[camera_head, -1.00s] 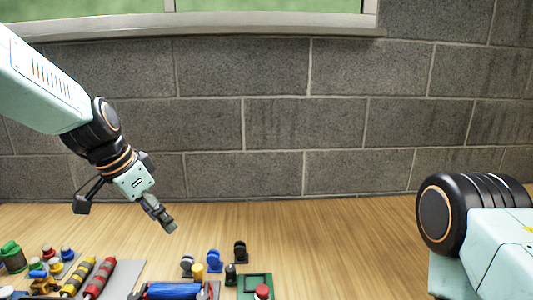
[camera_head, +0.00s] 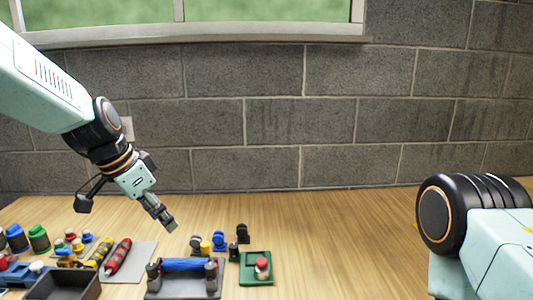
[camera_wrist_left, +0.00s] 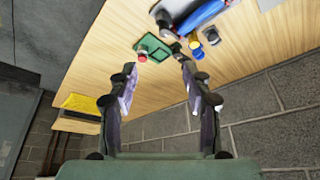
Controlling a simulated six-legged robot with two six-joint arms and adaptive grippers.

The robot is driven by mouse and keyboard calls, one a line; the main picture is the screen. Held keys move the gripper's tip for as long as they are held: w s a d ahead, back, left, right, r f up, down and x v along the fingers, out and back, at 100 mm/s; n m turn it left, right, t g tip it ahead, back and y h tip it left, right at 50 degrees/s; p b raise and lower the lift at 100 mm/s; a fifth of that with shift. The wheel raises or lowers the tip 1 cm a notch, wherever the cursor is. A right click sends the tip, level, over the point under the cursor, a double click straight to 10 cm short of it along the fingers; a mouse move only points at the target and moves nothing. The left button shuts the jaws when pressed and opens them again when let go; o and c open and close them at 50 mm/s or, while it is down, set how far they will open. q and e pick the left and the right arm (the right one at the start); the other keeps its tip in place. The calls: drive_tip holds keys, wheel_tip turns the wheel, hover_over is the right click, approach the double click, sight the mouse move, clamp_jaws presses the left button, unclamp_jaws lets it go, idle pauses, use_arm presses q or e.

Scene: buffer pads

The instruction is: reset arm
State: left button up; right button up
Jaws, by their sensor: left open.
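My left gripper (camera_head: 163,213) hangs above the wooden table (camera_head: 330,225) at the left, clear of the objects below. In the left wrist view my left gripper (camera_wrist_left: 158,78) shows its two fingers spread apart with nothing between them. My right arm shows only as a shoulder and upper link at the right edge of the head view; its gripper is outside the view.
A green tray with a red-topped piece (camera_head: 262,266), a blue roller on a grey stand (camera_head: 183,265), red and yellow rollers, and small knobs crowd the front left. A dark bin (camera_head: 65,286) stands front left. The table's middle is clear. A block wall (camera_head: 300,120) stands behind.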

use_arm(q)
drive_tip(key=s+a+f+n+t+y+b, duration=0.1)
drive_tip(key=s+a+f+n+y+b, duration=0.2)
drive_tip(key=f, duration=0.9)
drive_tip(key=s+f+n+t+b, duration=0.1)
drive_tip(key=s+f+n+t, duration=0.3)
drive_tip(key=f, duration=0.8)
drive_tip(key=s+f+g+b, duration=0.2)
drive_tip(key=s+f+g, duration=0.1)
drive_tip(key=s+f, duration=0.4)
drive_tip(key=s+d+f+n+g+b, duration=0.1)
drive_tip(key=s+f+g+b, duration=0.1)
drive_tip(key=s+f, duration=0.5)
drive_tip(key=s+f+g+b, duration=0.2)
drive_tip(key=s+f, duration=0.5)
drive_tip(key=s, duration=0.9)
drive_tip(key=shift+s+d+f+n+g, duration=0.25)
drive_tip(key=shift+n+g, duration=0.15)
drive_tip(key=shift+g, duration=0.4)
